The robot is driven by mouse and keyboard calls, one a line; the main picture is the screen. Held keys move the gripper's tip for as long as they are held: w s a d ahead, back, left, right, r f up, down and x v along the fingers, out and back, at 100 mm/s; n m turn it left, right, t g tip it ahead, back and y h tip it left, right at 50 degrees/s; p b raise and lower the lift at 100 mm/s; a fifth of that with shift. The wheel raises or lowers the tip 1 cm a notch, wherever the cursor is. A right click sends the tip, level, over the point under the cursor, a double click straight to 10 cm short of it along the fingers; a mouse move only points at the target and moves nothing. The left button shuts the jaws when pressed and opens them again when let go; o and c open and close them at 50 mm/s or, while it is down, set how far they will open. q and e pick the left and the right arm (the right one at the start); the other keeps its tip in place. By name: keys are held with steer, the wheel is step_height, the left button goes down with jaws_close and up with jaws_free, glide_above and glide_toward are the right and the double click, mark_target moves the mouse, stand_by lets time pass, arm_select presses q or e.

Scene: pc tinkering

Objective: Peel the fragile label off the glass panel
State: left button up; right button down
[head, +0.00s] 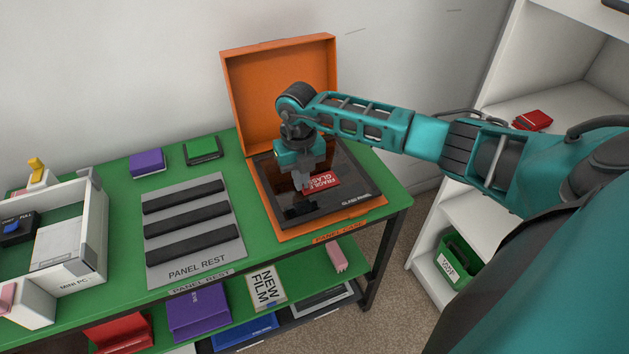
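The glass panel (350,201) is dark and lies flat in the open orange panel case (292,234). The red fragile label (321,181) with white lettering is on the panel, and my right gripper hides part of it. My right gripper (304,189) points down over the panel, with its fingertips at the label's left side. I cannot tell whether the fingers touch the label or have closed on its edge. My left gripper is out of view.
The case's raised lid (275,85) stands behind my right gripper. Left of the case is the panel rest (190,264) with black bars, empty. The mini PC (85,255) is at far left. White shelving (464,218) stands at right.

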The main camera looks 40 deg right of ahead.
steer(key=shift+w+a+r+p, duration=0.1)
steer(key=shift+a+r+p, duration=0.15)
steer(key=shift+r+p, duration=0.6)
steer(key=shift+w+a+r+p, duration=0.1)
steer(key=shift+a+r+p, duration=0.15)
steer(key=shift+r+p, duration=0.5)
stand_by(0.7)
steer(key=shift+r, duration=0.25)
step_height(320, 180, up, 5)
steer(key=p, duration=0.3)
steer(key=shift+s+f+p, duration=0.1)
steer(key=shift+p, duration=0.2)
